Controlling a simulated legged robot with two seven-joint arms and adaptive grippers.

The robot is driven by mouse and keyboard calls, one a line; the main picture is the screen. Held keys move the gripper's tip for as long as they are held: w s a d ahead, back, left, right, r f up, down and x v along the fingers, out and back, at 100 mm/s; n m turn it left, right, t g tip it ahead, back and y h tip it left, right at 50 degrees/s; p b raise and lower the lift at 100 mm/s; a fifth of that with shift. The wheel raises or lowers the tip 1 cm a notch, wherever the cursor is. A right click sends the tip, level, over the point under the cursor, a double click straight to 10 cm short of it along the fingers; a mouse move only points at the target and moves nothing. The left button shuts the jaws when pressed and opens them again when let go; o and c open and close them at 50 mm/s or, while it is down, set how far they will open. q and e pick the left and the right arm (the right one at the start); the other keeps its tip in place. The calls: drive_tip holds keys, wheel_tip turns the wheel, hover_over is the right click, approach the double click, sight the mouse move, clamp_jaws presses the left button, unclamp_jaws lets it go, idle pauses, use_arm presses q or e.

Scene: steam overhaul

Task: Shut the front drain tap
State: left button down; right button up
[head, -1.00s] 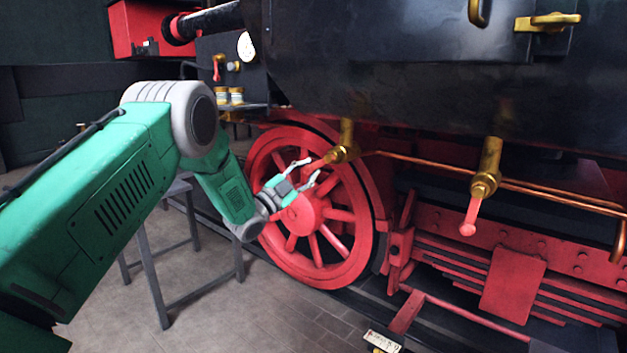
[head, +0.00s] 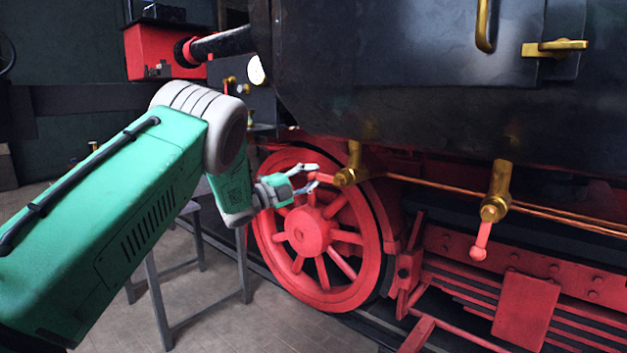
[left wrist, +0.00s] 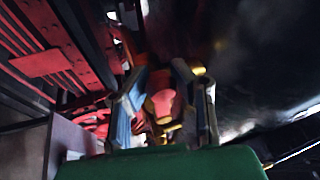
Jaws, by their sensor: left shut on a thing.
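The brass drain tap (head: 346,177) nearest my left gripper hangs under the dark cylinder casing, beside the red spoked wheel. Its red handle (head: 326,178) points left, roughly level. My left gripper (head: 314,178) is shut on this handle, one finger above and one below. In the left wrist view a red piece of the handle (left wrist: 163,103) shows between the fingers, dim and blurred; the grip is partly hidden. A second brass tap (head: 496,200) stands further right, with its red handle (head: 481,243) hanging down. My right gripper is not in view.
The red wheel (head: 306,232) is just below and behind my left gripper. A copper pipe (head: 437,188) runs right from the near tap. A grey metal stand (head: 155,290) is below my left arm. The dark casing (head: 400,90) overhangs the taps.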

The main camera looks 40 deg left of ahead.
use_arm(q)
drive_tip(key=shift+f, duration=0.1)
drive_tip(key=c, duration=1.3)
unclamp_jaws()
drive_tip(key=shift+o, duration=0.2)
drive_tip(key=shift+s+a, duration=0.1)
drive_tip(key=shift+s, duration=0.05)
drive_tip(key=v, duration=1.1)
drive_tip(key=shift+s+a, duration=0.2)
drive_tip(key=shift+s, duration=0.1)
drive_tip(key=shift+f, duration=0.15)
